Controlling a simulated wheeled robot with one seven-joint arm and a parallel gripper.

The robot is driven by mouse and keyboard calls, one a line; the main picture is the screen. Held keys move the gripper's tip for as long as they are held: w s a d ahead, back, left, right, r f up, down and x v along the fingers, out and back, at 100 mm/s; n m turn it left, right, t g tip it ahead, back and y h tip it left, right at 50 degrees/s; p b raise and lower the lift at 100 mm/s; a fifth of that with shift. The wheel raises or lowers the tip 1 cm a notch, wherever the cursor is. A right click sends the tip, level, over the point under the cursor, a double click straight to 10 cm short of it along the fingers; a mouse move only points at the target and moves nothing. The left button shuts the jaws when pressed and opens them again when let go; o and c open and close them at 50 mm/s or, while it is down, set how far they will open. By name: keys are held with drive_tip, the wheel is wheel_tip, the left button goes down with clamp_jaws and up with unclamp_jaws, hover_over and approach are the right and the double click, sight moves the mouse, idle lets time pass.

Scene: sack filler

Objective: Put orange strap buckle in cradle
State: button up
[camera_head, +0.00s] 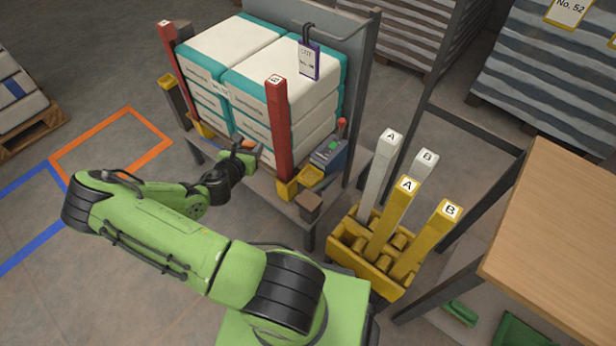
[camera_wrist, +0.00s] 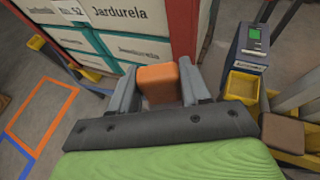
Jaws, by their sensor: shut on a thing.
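The orange strap buckle (camera_wrist: 158,76) is a small orange block between the two fingers of my gripper (camera_wrist: 156,84) in the wrist view. My gripper is shut on it. In the head view my gripper (camera_head: 243,152) is at the front of the sack stack, and a bit of orange shows at its tips. A small open yellow holder (camera_wrist: 243,86) stands right of my gripper in the wrist view, in front of a grey-blue device. It also shows in the head view (camera_head: 311,176). It may be the cradle; I cannot tell for certain.
A red post (camera_head: 278,130) stands between my gripper and the device (camera_head: 328,154). White and teal sacks (camera_head: 285,75) are stacked behind. A brown block (camera_head: 309,202) sits at the platform's front corner. A yellow rack (camera_head: 365,262) holds several posts at right.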

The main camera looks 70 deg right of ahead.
sight(317, 163)
drive_tip(key=s+d+f+m+g+y, duration=0.1)
drive_tip(key=s+d+m+g, duration=0.2)
drive_tip(key=s, duration=0.5)
drive_tip(key=s+d+f+m+g, duration=0.2)
drive_tip(key=s+d+g, duration=0.15)
drive_tip(key=s, duration=0.45)
wheel_tip(317, 163, down, 10)
drive_tip(key=b, duration=0.4)
drive_tip(key=shift+s+d+r, duration=0.1)
drive_tip(key=shift+d+r, duration=0.05)
drive_tip(key=shift+r, duration=0.1)
drive_tip(key=shift+f, duration=0.2)
drive_tip(key=o, duration=1.1)
drive_tip(key=shift+o, duration=0.2)
drive_tip(key=shift+r, duration=0.3)
drive_tip(key=p+v, duration=0.2)
drive_tip(key=v, duration=1)
drive_tip(key=shift+p, duration=0.4)
